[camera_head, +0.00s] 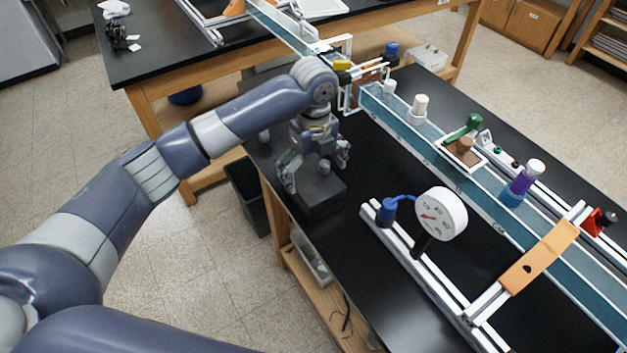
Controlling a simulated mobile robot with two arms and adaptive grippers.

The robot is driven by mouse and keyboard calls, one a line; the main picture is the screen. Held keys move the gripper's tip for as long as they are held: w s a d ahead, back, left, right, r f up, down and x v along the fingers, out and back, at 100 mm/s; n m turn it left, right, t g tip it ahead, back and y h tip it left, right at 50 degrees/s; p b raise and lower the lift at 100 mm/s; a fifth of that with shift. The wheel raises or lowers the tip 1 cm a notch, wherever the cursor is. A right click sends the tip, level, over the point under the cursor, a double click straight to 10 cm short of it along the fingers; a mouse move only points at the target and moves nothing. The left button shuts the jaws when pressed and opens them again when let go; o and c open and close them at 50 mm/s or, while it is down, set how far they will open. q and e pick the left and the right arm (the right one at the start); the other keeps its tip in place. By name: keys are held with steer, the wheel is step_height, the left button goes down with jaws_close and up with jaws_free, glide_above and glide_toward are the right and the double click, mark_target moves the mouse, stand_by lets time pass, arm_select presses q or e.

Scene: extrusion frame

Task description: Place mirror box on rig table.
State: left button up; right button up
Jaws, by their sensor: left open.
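The dark grey box with a small round knob on top, which looks like the mirror box (314,197), rests near the left edge of the black rig table (338,243). My left gripper (317,174) is at the box, with its fingers spread on either side of the knob. It is open, and the knob between the fingers is not gripped. Whether the fingertips touch the box cannot be told. My right gripper is not in view.
A long blue rail (440,163) carrying several small parts runs along the table. A round white gauge (441,213) stands on a white frame to the right of the box. A second black table (165,55) stands behind. A dark bin (246,190) is on the floor.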

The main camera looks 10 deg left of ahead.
arm_select(q)
step_height(320, 180, up, 9)
steer(key=b, duration=0.1)
steer(key=shift+b, duration=0.4)
